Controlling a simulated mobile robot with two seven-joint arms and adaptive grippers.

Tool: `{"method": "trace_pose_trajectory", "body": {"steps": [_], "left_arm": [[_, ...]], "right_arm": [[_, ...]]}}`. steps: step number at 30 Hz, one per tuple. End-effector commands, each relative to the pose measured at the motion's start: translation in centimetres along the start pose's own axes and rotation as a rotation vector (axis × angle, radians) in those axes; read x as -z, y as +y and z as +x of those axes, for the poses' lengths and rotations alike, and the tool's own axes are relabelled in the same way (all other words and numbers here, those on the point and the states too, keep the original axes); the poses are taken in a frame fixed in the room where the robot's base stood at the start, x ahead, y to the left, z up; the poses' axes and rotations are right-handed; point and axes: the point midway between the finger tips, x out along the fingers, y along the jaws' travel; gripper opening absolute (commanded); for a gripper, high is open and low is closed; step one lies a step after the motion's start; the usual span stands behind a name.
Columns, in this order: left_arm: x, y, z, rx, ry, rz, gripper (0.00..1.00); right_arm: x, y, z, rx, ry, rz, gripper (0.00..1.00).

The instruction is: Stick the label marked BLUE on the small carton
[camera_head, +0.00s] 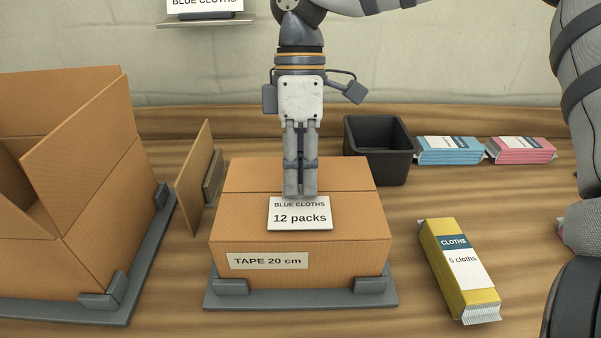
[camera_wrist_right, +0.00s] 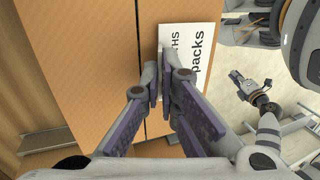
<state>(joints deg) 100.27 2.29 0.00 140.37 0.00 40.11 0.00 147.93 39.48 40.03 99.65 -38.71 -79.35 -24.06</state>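The small carton (camera_head: 235,222) is closed and stands mid-table in the head view; its brown top also fills much of the right wrist view (camera_wrist_right: 85,50). The white label reading "BLUE CLOTHS 12 packs" (camera_head: 300,217) is at the carton's top, near the front edge. Whether its whole back touches the carton cannot be told. My right gripper (camera_head: 300,194) points down with its fingers together at the label's far edge. In the right wrist view its fingertips (camera_wrist_right: 164,84) pinch that edge of the label (camera_wrist_right: 200,60). My left gripper is out of the head view; a small distant gripper (camera_wrist_right: 246,88) appears in the wrist view.
A large open carton (camera_head: 60,260) stands at left, with an upright brown panel (camera_head: 195,175) beside it. A black bin (camera_head: 378,150), blue pack (camera_head: 450,151) and pink pack (camera_head: 522,150) are behind right. A yellow cloths pack (camera_head: 457,268) lies front right.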

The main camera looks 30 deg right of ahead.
Motion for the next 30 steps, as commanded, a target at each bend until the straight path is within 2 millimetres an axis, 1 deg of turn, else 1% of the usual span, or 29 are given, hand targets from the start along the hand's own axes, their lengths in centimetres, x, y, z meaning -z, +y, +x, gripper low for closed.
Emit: {"method": "trace_pose_trajectory", "body": {"steps": [24,26,27,28,30], "left_arm": [[0.02,0.0,-0.02,0.0,0.001,0.0,0.0],[0.02,0.0,-0.02,0.0,0.001,0.0,0.0],[0.01,0.0,-0.02,0.0,0.001,0.0,0.0],[0.01,0.0,-0.02,0.0,0.001,0.0,0.0],[0.01,0.0,-0.02,0.0,0.001,0.0,0.0]], "right_arm": [[-0.01,0.18,0.57,0.001,-0.001,0.0,0.0],[-0.01,0.18,0.58,0.001,-0.001,0.0,0.14],[-0.01,0.18,0.58,0.001,-0.001,0.0,0.23],[-0.01,0.18,0.57,0.001,-0.001,0.0,0.28],[0.0,0.19,0.56,0.001,-0.001,0.0,0.28]]}}
